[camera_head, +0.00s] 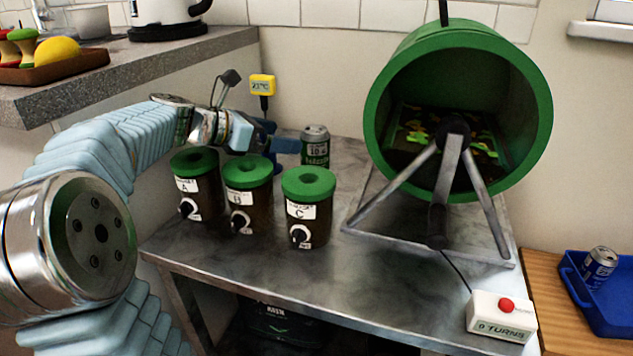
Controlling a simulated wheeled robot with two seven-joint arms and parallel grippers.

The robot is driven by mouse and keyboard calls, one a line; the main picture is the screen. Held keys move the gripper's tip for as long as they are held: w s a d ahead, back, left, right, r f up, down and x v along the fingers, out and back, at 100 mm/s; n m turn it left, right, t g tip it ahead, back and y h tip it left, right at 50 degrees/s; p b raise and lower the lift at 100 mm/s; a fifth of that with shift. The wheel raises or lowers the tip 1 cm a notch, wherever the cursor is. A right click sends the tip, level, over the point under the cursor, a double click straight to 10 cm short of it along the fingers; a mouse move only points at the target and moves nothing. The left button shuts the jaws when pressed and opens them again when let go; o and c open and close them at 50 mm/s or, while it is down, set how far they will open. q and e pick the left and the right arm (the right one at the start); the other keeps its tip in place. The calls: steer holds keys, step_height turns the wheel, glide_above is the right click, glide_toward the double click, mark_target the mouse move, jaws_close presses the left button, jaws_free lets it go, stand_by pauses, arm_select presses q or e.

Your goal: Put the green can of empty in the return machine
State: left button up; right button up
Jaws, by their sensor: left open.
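A green can (315,150) with a silver top stands upright on the grey metal table, behind the jar marked C. My left gripper (288,146) is open just left of the can, with its blue fingers pointing toward it. One finger shows close beside the can; I cannot tell whether it touches. The can's lower part is partly hidden behind the jar lid. I see nothing that is clearly a return machine. My right gripper is not in view.
Jars A (198,200), B (250,205) and C (308,212) with green lids stand before the can. A large green drum (375,105) on a metal stand is to its right. A white button box (490,325) and a blue tray (600,318) holding another can (600,265) are at right.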

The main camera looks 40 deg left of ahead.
mark_target(321, 140)
arm_select(q)
steer(key=b+x, duration=0.1)
steer(key=x, duration=0.5)
steer(key=shift+w, duration=0.15)
steer(key=x, duration=0.5)
steer(key=shift+w+d+b, duration=0.2)
steer(key=shift+w+b, duration=0.05)
steer(key=shift+b, duration=0.15)
steer(key=c, duration=1.4)
steer(key=shift+r, duration=0.15)
